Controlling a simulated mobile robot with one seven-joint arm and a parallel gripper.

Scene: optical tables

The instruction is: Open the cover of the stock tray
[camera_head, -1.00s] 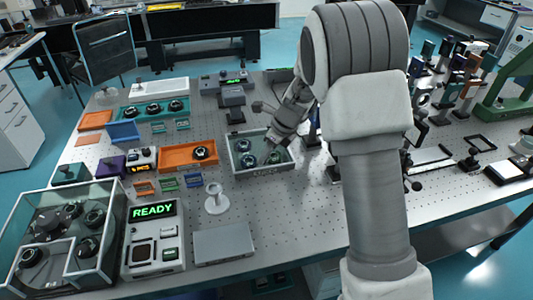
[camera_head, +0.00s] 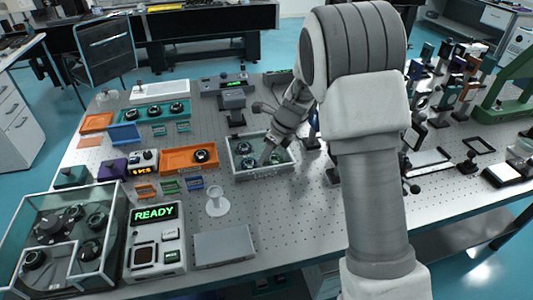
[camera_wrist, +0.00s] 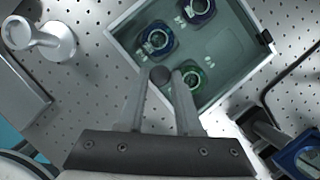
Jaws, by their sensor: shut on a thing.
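The stock tray (camera_head: 234,172) is a pale-rimmed box near the middle of the table, just left of my arm. In the wrist view its rim (camera_wrist: 122,25) surrounds a grey-green, glassy cover (camera_wrist: 222,45). Three round mounts, with blue and green rings, show through it. My gripper (camera_head: 267,157) reaches down to the tray; in the wrist view its fingers (camera_wrist: 162,82) meet at a small dark round knob (camera_wrist: 160,75) over the near part of the cover. The cover looks flat over the tray; any gap at its edge cannot be made out.
An orange tray (camera_head: 176,161) lies to the left. A white pedestal (camera_head: 216,203), a grey plate (camera_head: 223,245) and a box reading READY (camera_head: 155,240) stand in front. A clear-walled case (camera_head: 32,215) is at front left. Optics on posts crowd the right.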

